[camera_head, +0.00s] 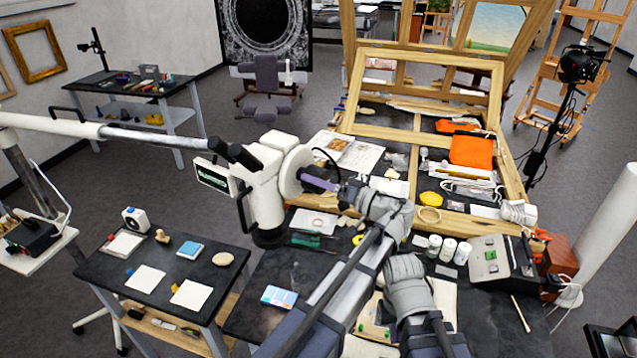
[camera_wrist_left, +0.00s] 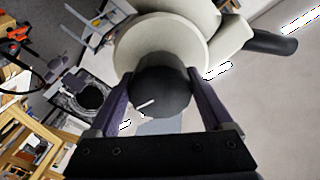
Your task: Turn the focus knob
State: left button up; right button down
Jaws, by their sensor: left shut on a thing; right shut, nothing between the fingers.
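The white microscope (camera_head: 262,185) stands at the centre of the head view, with black eyepieces and a pale round disc (camera_head: 295,171) on its right side. In the left wrist view the dark focus knob (camera_wrist_left: 165,88) sits in front of the cream disc (camera_wrist_left: 128,48). A short white mark on its face points to the lower left. My left gripper (camera_head: 318,182) has its purple fingers at the disc; the knob is hidden there. In the wrist view my left gripper (camera_wrist_left: 160,82) is shut on the knob from both sides. My right gripper's fingers are not visible.
A side table (camera_head: 125,270) with cards is at left. Both my arms cross the bench's front.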

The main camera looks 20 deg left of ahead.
pick_arm(q)
jog(key=shift+m, duration=2.8)
jog(key=o, duration=1.2)
jog(key=shift+r, duration=0.1)
jog(key=shift+c, duration=0.2)
jog(key=shift+s, duration=0.1)
